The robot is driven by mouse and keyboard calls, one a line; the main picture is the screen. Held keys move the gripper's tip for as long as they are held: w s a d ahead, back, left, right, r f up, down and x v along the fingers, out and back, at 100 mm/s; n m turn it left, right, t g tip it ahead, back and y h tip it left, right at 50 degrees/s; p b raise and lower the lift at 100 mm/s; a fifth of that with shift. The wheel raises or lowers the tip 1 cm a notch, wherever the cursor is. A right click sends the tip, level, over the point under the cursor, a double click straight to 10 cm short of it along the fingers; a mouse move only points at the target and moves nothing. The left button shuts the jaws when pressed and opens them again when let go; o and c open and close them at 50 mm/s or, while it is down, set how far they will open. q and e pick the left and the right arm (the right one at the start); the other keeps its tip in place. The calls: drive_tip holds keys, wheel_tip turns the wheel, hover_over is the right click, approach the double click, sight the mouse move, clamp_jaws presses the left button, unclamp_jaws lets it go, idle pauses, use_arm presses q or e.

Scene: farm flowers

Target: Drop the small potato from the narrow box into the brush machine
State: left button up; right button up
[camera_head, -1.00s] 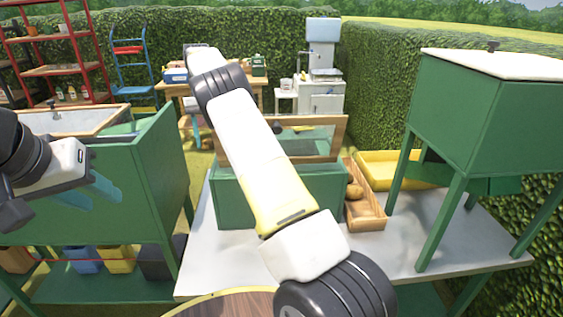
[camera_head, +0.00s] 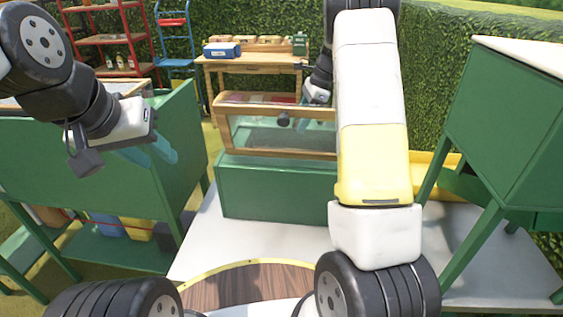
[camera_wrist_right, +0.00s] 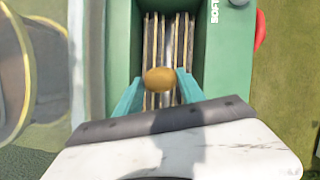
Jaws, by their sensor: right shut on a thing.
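In the right wrist view, a small brown potato (camera_wrist_right: 158,79) is between the teal fingertips of my right gripper (camera_wrist_right: 158,92), which is shut on it. Below it is the open green brush machine (camera_wrist_right: 207,55), with long parallel brush rollers (camera_wrist_right: 168,35) inside. My right gripper (camera_head: 314,93) is partly hidden there by my own arm. My left gripper (camera_head: 160,148) is open and empty at the left. The narrow box is hidden behind my right arm.
A green bin (camera_head: 80,175) stands at the left, and a green cabinet on legs (camera_head: 510,125) at the right. A yellow tray (camera_head: 432,170) shows beside my right arm. A wooden workbench (camera_head: 255,65) is at the back. The pale tabletop (camera_head: 240,235) before the machine is clear.

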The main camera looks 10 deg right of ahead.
drive_tip(key=shift+f, duration=2.2)
drive_tip(key=o, duration=1.4)
